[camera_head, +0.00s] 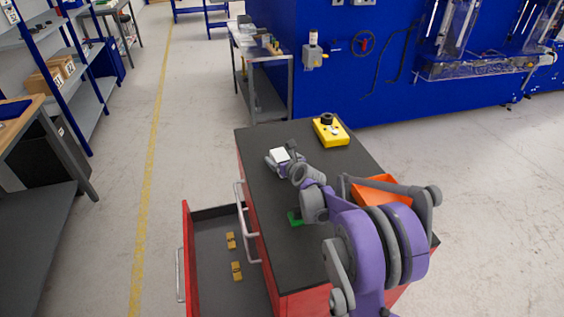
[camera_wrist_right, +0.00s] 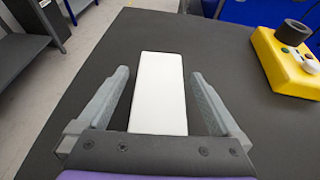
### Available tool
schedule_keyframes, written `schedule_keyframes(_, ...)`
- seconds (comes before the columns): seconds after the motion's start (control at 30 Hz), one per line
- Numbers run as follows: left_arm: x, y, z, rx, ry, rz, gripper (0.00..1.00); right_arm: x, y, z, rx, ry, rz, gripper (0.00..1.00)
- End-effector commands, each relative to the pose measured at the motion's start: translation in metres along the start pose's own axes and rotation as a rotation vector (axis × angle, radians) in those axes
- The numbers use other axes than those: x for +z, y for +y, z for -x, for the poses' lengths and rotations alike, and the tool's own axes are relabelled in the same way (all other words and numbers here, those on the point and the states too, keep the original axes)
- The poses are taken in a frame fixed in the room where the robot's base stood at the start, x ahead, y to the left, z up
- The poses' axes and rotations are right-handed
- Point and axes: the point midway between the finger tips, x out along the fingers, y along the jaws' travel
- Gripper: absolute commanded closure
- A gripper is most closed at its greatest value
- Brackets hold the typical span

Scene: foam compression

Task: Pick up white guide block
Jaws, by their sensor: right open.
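The white guide block (camera_head: 279,155) is near the left edge of the dark top of a red cabinet (camera_head: 262,138). In the right wrist view the white block (camera_wrist_right: 160,88) is a long white bar lying between the two grey fingers. My right gripper (camera_wrist_right: 159,85) is open around the block, with a gap on each side. In the head view my right gripper (camera_head: 282,158) is at the block and partly hides it. The block's near end is hidden by the gripper body. My left gripper is not in view.
A yellow control box (camera_head: 331,131) with a black knob stands at the back of the top. An orange tray (camera_head: 382,189) and a green piece (camera_head: 295,217) are nearer. An open drawer (camera_head: 217,262) at the left holds small yellow parts (camera_head: 236,271).

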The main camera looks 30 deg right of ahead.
Motion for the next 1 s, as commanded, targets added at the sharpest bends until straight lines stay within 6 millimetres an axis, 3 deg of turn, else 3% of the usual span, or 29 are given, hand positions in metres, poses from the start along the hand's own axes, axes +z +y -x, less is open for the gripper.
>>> schedule_keyframes(0.17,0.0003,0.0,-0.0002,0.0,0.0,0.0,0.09,-0.0004,0.0001,0.0,0.0,0.0,0.0,0.0)
schedule_keyframes(0.73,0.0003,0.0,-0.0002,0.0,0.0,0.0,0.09,-0.0002,0.0,0.0003,0.0,0.0,0.0,1.0)
schedule_keyframes(1.0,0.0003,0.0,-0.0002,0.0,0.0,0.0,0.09,0.0017,-0.0001,0.0011,-0.001,-0.001,0.0,1.0)
